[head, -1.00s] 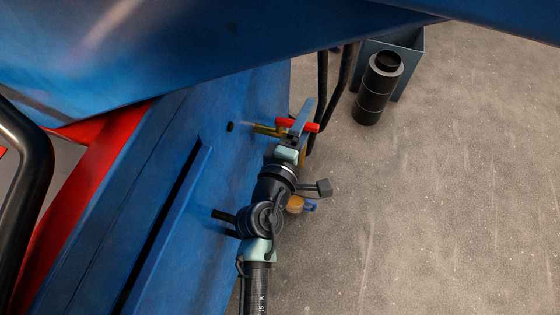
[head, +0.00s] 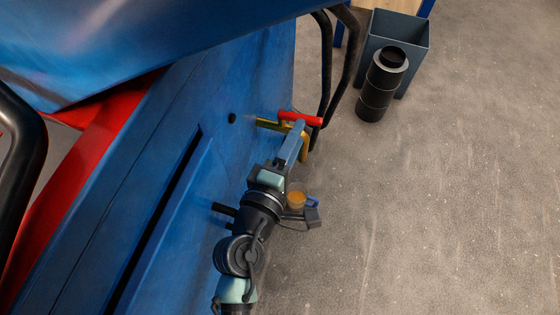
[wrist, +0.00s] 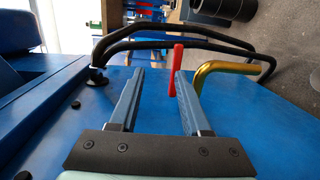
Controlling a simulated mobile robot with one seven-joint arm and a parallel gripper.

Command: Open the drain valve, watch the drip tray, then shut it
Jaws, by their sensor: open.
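The drain valve has a red lever handle (head: 300,118) on a brass pipe (head: 266,123) from the blue machine side. The brass spout bends downward behind my gripper. My gripper (head: 298,128) is open just below the handle. In the wrist view the red handle (wrist: 174,68) shows between the finger lines, close to the right finger of my gripper (wrist: 158,73), and the brass elbow (wrist: 230,68) lies right of it. Contact cannot be told. A small clear cup with amber content and a blue handle (head: 296,198) shows beyond my wrist. I cannot tell any separate drip tray.
The blue machine panel (head: 170,190) fills the left. The concrete floor at right is clear.

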